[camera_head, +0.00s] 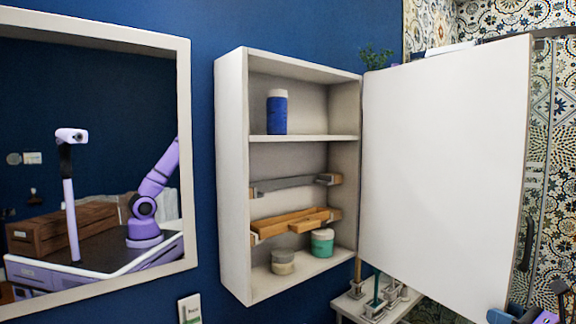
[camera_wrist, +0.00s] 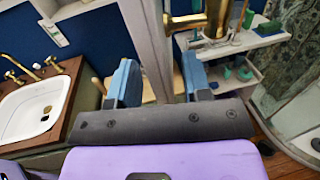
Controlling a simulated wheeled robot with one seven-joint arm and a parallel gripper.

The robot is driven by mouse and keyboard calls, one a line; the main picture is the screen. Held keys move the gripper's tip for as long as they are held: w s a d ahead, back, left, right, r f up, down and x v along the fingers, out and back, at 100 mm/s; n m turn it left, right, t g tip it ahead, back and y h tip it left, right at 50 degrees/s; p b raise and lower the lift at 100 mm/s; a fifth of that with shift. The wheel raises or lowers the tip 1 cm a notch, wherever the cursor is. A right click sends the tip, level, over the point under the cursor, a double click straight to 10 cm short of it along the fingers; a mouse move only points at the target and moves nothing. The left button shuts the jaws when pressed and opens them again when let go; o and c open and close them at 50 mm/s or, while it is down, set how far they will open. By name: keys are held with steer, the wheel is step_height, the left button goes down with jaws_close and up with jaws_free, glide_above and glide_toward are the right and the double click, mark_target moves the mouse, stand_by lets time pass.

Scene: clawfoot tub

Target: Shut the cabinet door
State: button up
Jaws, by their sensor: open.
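The cabinet (camera_head: 232,180) is a white box on the blue wall in the head view. Its white door (camera_head: 445,170) is hinged on the right side and stands wide open, showing the shelves. A dark handle (camera_head: 526,243) is on the door's far right edge. My gripper (camera_head: 524,316) shows only partly at the bottom right corner, below the handle and near the door's lower right corner. In the wrist view my gripper (camera_wrist: 158,72) has its two blue fingers apart. A pale upright edge shows beyond and between them; I cannot tell whether it touches a finger.
Inside the cabinet are a blue jar (camera_head: 277,112), wooden trays (camera_head: 290,223) and two small jars. A framed mirror (camera_head: 186,150) hangs to the left. A small shelf stand (camera_head: 345,305) is below the door. A sink (camera_wrist: 35,105) shows in the wrist view.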

steer(key=v, duration=0.7)
steer(key=shift+s, duration=0.25)
stand_by(0.6)
steer(key=shift+d, duration=0.15)
